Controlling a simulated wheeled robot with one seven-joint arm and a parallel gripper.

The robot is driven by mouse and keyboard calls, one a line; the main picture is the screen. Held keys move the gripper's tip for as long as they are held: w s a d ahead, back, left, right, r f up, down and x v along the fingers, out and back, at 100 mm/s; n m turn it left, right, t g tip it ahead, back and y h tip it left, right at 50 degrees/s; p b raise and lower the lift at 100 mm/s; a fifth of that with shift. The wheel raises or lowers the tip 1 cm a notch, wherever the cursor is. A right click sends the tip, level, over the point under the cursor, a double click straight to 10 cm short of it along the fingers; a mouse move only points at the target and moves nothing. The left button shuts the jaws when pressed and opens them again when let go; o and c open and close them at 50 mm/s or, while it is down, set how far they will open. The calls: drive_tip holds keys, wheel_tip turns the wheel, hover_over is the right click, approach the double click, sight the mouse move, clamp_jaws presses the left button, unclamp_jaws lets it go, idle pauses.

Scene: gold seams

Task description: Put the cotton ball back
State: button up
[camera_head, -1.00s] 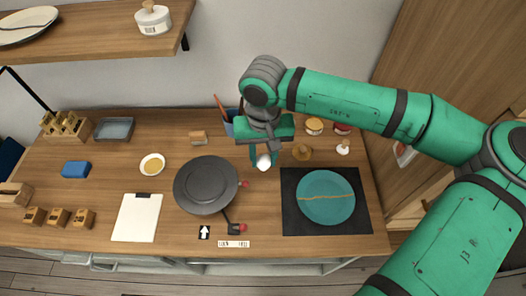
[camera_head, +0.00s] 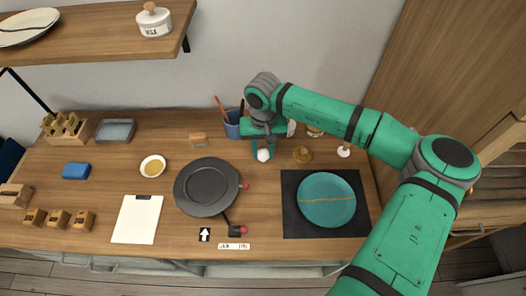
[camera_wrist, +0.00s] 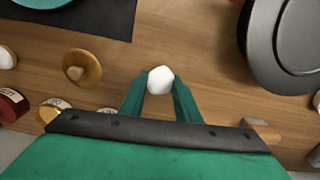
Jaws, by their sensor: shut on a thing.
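The white cotton ball (camera_head: 263,155) is between the fingertips of my gripper (camera_head: 256,150) near the back middle of the table. In the wrist view the cotton ball (camera_wrist: 160,80) sits at the tips of both green fingers of my gripper (camera_wrist: 160,90), which are shut on it. Bare wood shows around the ball; I cannot tell whether it touches the table.
A gold lidded dish (camera_head: 302,155) and a small white-topped item (camera_head: 344,151) stand to the right. A blue cup (camera_head: 232,125) with tools is behind. A dark round plate (camera_head: 206,187) is front left; a teal plate (camera_head: 327,199) with a gold seam lies on a black mat (camera_head: 292,226).

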sight(264, 153)
drive_tip(key=shift+s+d+f, duration=0.1)
drive_tip(key=shift+f, duration=0.15)
drive_tip(key=shift+f, duration=0.15)
drive_tip(key=o, duration=0.9)
wheel_tip(264, 153, up, 12)
drive_tip(key=shift+r, duration=0.15)
